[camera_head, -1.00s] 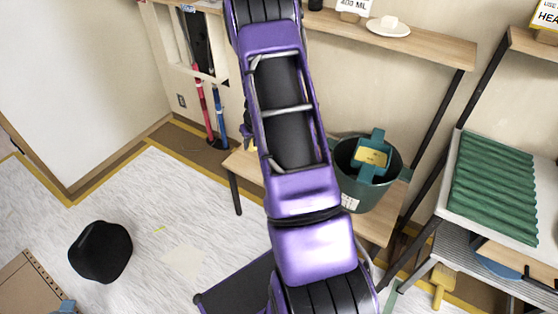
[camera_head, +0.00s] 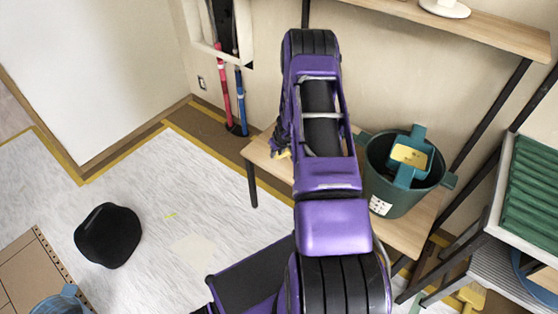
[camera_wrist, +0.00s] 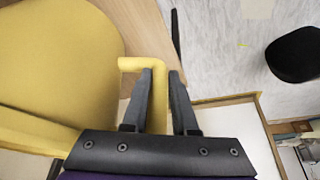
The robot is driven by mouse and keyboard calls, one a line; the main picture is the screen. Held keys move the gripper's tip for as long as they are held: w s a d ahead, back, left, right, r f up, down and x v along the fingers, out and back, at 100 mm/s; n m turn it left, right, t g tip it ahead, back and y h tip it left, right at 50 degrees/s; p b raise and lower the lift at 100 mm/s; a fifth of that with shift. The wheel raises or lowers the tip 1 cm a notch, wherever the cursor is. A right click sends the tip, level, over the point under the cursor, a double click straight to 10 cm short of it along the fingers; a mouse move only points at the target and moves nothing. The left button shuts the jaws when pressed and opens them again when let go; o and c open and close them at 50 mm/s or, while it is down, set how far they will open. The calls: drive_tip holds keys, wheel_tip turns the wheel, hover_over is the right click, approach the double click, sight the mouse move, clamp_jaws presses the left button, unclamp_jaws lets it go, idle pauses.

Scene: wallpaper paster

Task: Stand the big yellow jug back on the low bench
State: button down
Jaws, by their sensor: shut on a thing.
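The big yellow jug (camera_wrist: 55,65) fills the left of the wrist view. Its yellow handle (camera_wrist: 155,63) runs between the two fingers of my gripper (camera_wrist: 162,85), which is shut on it. In the head view my arm hides nearly all of the jug; only a small yellow bit shows beside the arm, over the left part of the bench. The low wooden bench (camera_head: 412,232) stands along the wall, and its wood also shows behind the jug in the wrist view (camera_wrist: 143,25). I cannot tell whether the jug touches the bench.
A dark green bucket (camera_head: 398,200) holding a teal item stands on the bench right of my arm. A wooden shelf (camera_head: 490,30) runs above. A rack with a green corrugated sheet (camera_head: 528,195) is at the right. A black stool (camera_head: 108,235) stands on open floor at left.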

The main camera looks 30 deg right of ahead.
sight(277, 158)
drive_tip(key=shift+f+b, duration=0.5)
drive_tip(key=shift+f, duration=1.3)
drive_tip(key=c, duration=0.7)
unclamp_jaws()
drive_tip(key=shift+r, duration=0.2)
drive_tip(key=v, duration=1.1)
drive_tip(key=shift+s+r, duration=0.2)
drive_tip(key=shift+r, duration=0.15)
